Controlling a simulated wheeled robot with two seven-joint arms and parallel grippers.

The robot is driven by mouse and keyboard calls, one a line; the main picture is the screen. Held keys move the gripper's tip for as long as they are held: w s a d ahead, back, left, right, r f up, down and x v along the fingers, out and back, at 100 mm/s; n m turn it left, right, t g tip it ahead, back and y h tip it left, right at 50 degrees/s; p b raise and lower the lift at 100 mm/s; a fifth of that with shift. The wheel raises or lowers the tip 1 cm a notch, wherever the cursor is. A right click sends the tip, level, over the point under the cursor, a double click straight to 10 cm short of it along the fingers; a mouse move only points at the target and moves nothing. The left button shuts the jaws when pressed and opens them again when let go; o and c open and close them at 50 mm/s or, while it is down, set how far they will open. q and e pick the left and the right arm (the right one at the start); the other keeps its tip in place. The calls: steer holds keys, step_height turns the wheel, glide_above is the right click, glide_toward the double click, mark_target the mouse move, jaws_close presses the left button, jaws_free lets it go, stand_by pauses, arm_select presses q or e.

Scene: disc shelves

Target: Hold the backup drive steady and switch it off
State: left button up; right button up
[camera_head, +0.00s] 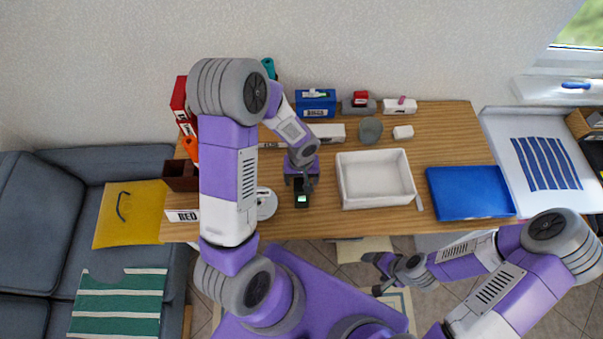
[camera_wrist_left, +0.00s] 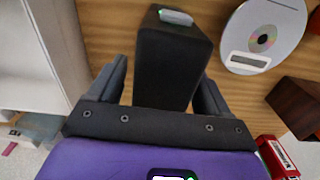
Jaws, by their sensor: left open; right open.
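The backup drive (camera_head: 302,199) is a small black box near the front edge of the wooden table, with a green light on its near part. In the left wrist view the black drive (camera_wrist_left: 172,65) stands between my left gripper's fingers, with a pale, green-edged switch (camera_wrist_left: 176,17) at its far end. My left gripper (camera_head: 303,183) is open around the drive, pointing down from above; a gap shows beside at least one finger. My right gripper (camera_head: 376,275) is open and empty, off the table's front edge and low.
A white tray (camera_head: 376,203) stands right of the drive, and a blue tray (camera_head: 470,192) lies further right. A round pale disc stand (camera_head: 267,205) is close on the left, with a brown box (camera_head: 179,176) beyond. Several small boxes line the back.

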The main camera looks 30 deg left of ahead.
arm_select(q)
steer(key=c, duration=1.3)
arm_select(e)
jaws_close()
stand_by(3.3)
